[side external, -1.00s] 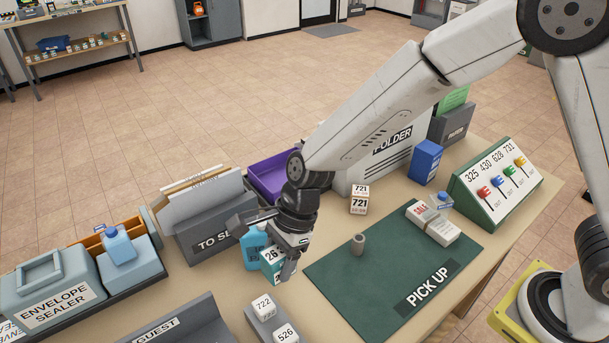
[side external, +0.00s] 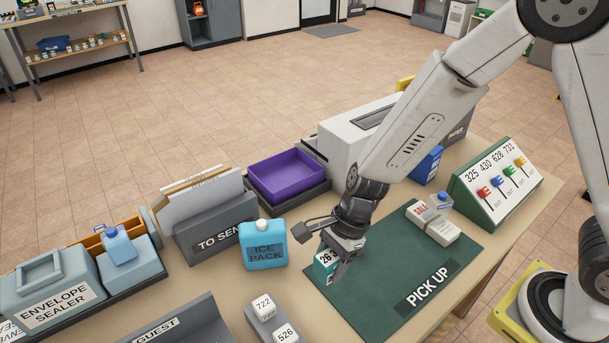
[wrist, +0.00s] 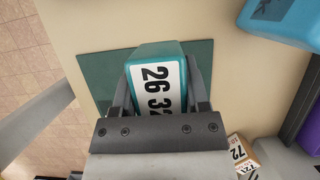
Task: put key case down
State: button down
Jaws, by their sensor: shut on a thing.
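In the wrist view the case (wrist: 158,86) sits between the two fingers (wrist: 160,95). It is over the left part of the dark green PICK UP mat (side external: 385,300). The mat also shows behind the case in the wrist view (wrist: 95,72). I cannot tell whether the case touches the mat.
The mat's front and middle look clear.

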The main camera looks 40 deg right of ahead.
aim_at(327, 291)
jog(key=shift+f, duration=1.4)
jog(key=shift+f, duration=0.1)
jog(key=shift+f, duration=1.65)
jog(key=shift+f, duration=0.15)
jog(key=shift+c, duration=0.4)
grip_release()
jog(key=v, duration=1.2)
